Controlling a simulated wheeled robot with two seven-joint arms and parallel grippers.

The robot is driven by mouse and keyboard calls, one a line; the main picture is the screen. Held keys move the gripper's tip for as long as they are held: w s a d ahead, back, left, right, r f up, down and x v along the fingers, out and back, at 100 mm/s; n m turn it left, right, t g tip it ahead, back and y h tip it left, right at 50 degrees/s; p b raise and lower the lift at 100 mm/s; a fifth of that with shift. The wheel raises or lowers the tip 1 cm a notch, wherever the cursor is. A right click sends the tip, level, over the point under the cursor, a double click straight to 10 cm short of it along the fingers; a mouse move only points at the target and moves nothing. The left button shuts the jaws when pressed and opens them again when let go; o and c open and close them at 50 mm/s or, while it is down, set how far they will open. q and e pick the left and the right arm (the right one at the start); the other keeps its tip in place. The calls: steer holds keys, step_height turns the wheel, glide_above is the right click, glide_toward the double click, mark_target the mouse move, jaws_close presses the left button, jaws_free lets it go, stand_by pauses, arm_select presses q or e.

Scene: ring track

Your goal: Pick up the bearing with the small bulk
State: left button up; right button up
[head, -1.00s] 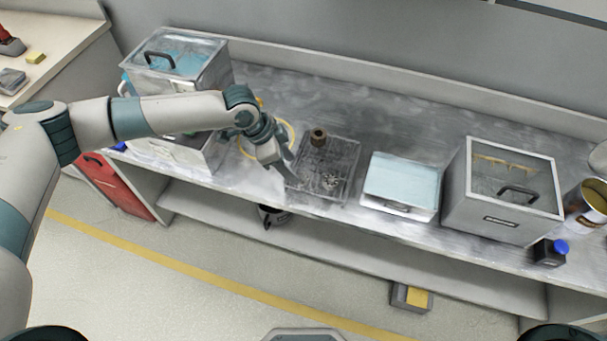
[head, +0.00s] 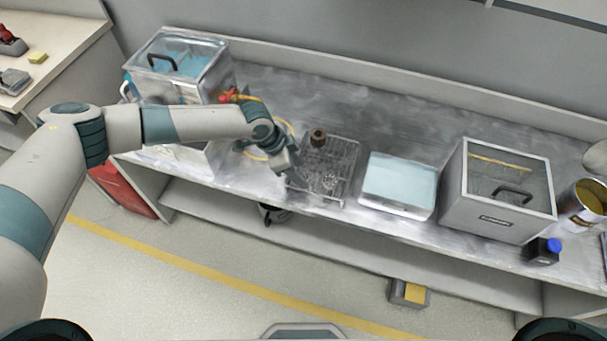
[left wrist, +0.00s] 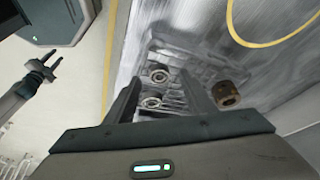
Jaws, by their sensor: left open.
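A wire basket (head: 340,180) stands on the bench. A brown, thick-walled cylinder (head: 318,138) sits upright at its back; it also shows in the left wrist view (left wrist: 226,94). Two flat silver ring bearings, one upper (left wrist: 158,74) and one lower (left wrist: 151,101), lie in the basket. They look alike in size and both are much flatter than the brown cylinder. My left gripper (head: 291,180) is open at the basket's left edge. In the left wrist view its fingers (left wrist: 160,82) frame the two rings; contact is not visible. A dark pronged part (left wrist: 42,72) may be my right gripper.
A lidded glass tank (head: 180,50) is left of the basket, with a yellow hose loop (head: 284,122) between. A pale blue tray (head: 400,183), a lidded grey box (head: 500,205), a blue-capped bottle (head: 543,252) and a can (head: 585,203) stand right. Bench behind the basket is clear.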

arm_select(q)
steer(key=shift+x, duration=0.85)
steer(key=shift+a, duration=0.1)
steer(key=c, duration=1.2)
